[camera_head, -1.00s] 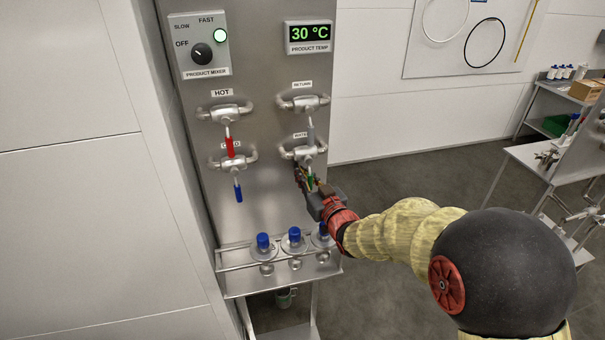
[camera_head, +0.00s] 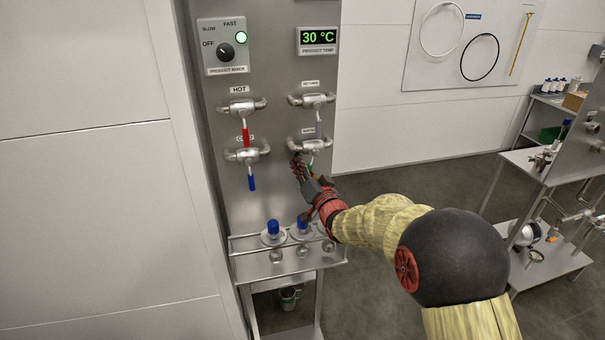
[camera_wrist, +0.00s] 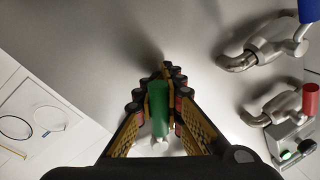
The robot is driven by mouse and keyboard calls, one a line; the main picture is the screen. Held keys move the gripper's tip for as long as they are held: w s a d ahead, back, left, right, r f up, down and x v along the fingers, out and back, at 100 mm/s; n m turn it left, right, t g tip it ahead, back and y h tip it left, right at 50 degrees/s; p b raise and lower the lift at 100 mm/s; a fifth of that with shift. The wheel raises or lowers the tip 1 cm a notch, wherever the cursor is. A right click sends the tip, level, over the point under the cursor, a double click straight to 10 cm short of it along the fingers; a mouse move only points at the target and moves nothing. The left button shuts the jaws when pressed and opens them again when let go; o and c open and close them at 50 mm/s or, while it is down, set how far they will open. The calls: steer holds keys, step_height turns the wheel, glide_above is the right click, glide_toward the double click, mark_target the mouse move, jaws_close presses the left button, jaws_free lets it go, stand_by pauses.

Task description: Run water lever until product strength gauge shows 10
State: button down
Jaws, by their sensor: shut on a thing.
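The water lever (camera_head: 311,161), with a green grip, hangs from the lower right valve (camera_head: 308,144) on the steel panel. My gripper (camera_head: 303,170) is at this lever and partly covers it. In the wrist view the green grip (camera_wrist: 157,104) lies between the two fingers of my gripper (camera_wrist: 160,100), which is shut on it. The product temp display (camera_head: 318,38) reads 30 °C. No product strength gauge shows in these views.
The hot lever (camera_head: 246,136) is red, and a blue lever (camera_head: 252,183) hangs below it. The product mixer box (camera_head: 226,46) has a knob and a lit green lamp.

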mark_target(289, 142)
steer(key=m, duration=0.1)
steer(key=a+r+m+b, duration=0.1)
steer(key=m, duration=0.1)
steer(key=shift+s+t, duration=0.15)
steer(key=shift+t, duration=0.25)
steer(key=m, duration=0.1)
steer(key=r+m+h+b, duration=0.1)
steer(key=m, duration=0.1)
steer(key=shift+s+a+r+t, duration=0.1)
steer(key=shift+a+r+t, duration=0.05)
steer(key=shift+a+t, duration=0.2)
steer(key=m, duration=0.1)
steer(key=r+m+b, duration=0.1)
steer(key=m, duration=0.1)
steer(key=shift+a+r, duration=0.1)
steer(key=shift+a, duration=0.1)
steer(key=shift+r+m+t+h+b, duration=0.2)
steer(key=shift+r+m+h+b, duration=0.2)
steer(key=shift+m, duration=0.3)
steer(key=shift+r+m+t+h+b, duration=0.15)
steer(key=shift+r+m+h+b, duration=0.2)
steer(key=shift+m, duration=0.35)
steer(key=shift+f, duration=0.1)
steer(key=c, duration=2)
jaws_free()
steer(key=shift+s, duration=0.1)
